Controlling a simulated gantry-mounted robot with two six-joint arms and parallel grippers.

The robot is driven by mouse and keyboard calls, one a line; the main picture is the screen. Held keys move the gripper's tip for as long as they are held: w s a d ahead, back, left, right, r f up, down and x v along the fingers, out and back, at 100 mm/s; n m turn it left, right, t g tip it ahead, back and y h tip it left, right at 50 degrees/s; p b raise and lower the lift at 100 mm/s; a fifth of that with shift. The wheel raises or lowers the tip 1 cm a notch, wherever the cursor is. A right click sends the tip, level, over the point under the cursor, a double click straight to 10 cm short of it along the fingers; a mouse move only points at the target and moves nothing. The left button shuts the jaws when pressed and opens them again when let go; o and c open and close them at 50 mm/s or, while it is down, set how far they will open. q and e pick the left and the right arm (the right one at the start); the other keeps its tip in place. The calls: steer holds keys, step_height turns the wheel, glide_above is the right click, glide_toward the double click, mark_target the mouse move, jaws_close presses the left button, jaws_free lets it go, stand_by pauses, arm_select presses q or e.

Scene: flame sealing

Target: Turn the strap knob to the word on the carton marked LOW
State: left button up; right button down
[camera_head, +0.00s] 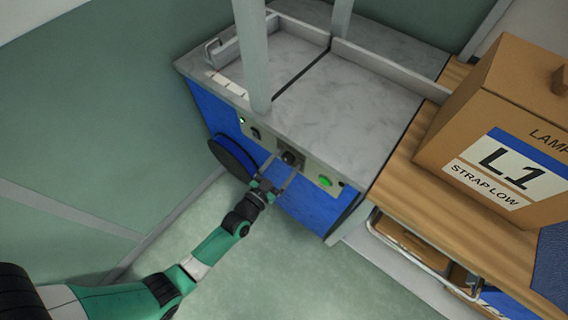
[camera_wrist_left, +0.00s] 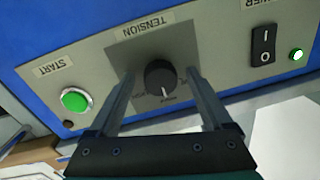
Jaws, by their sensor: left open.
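The strap knob (camera_head: 290,157) is a round black dial on the front panel of the blue strapping machine. The carton (camera_head: 527,95) at right carries a label (camera_head: 508,170) reading L1 and STRAP LOW. My right gripper is not in view.
A green START button (camera_wrist_left: 75,99) and a black power switch (camera_wrist_left: 263,44) with a lit green lamp (camera_wrist_left: 297,54) flank the knob. A grey post (camera_head: 256,55) rises from the machine top (camera_head: 350,95). A wooden bench (camera_head: 405,170) holds the carton.

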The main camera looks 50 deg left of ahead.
arm_select(q)
jaws_close()
steer(key=shift+n, duration=1.3)
steer(key=n, duration=0.2)
steer(key=shift+n, duration=0.3)
steer(key=n, duration=0.4)
steer(key=shift+d+g+b, duration=0.1)
steer(key=shift+g+b, duration=0.2)
steer(key=shift+b, duration=0.05)
steer(key=shift+r+n+h, duration=0.1)
steer(key=shift+n+h, duration=0.3)
steer(key=shift+n, duration=0.7)
